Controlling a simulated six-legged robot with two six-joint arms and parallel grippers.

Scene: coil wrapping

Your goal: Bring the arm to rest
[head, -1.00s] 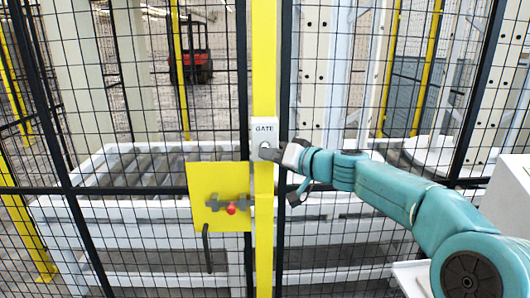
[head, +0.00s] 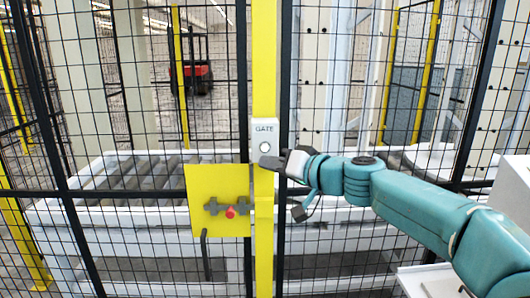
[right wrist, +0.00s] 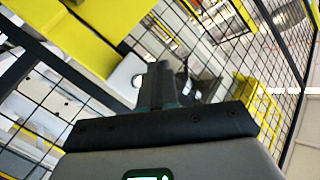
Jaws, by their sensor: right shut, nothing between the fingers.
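My right arm comes in from the right in the head view. Its gripper (head: 272,162) is shut and empty, just below the round button (head: 265,147) of the white GATE box (head: 264,130). The box is mounted on a yellow post (head: 264,60). From the head view I cannot tell whether the fingertips touch the post. In the right wrist view the dark shut fingers (right wrist: 158,85) point toward the fence, with the white box and its button (right wrist: 137,81) just left of them. My left gripper is not in view.
A yellow latch plate (head: 218,180) with a red knob (head: 230,212) sits left of the post. Black mesh fence spans the view. Behind it are a white roller conveyor (head: 120,212) and a red forklift (head: 196,72). A white surface (head: 425,280) lies below my right arm.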

